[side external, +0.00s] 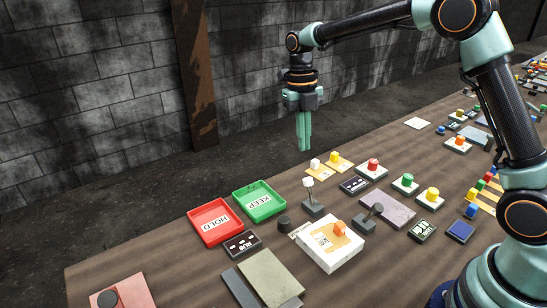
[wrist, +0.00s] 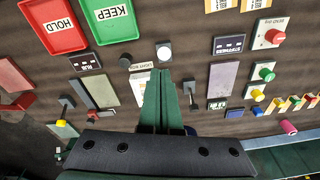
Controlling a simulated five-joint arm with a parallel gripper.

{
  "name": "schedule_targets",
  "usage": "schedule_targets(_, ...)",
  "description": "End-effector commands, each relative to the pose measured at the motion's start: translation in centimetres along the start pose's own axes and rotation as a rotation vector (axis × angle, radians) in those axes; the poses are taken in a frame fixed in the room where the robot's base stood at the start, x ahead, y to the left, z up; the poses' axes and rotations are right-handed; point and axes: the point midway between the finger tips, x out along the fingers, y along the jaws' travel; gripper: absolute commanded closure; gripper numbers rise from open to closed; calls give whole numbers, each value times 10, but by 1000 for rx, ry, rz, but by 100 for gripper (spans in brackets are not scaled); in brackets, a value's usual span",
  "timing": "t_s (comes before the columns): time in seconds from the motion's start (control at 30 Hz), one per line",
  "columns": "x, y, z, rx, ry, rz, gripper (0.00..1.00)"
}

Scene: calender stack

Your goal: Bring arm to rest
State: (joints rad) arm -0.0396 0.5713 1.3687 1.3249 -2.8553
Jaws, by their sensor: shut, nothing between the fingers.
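My gripper (side external: 304,146) is shut and empty, with its green fingers pointing down. It hangs in the air above the far side of the wooden table (side external: 120,258), beyond the white-knobbed lever (side external: 309,189). My arm is raised and reaches out from the base at the right. In the wrist view the shut fingers (wrist: 158,76) point up the picture, towards a white round knob (wrist: 164,53).
A red HOLD tray (side external: 215,240) and a green KEEP tray (side external: 277,207) stand at the left. A white box (side external: 324,259), a dark lever (side external: 368,217) and several coloured buttons crowd the middle. A brick wall and a rusty post (side external: 193,70) stand behind.

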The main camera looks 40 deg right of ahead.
Motion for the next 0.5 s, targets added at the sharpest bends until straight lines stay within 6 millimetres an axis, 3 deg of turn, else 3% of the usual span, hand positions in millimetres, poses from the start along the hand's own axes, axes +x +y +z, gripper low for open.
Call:
schedule_targets(0.37, -2, 0, 0, 7, -2, 1, 100)
schedule_targets(0.5, -12, -3, -6, 116, -27, 10, 100)
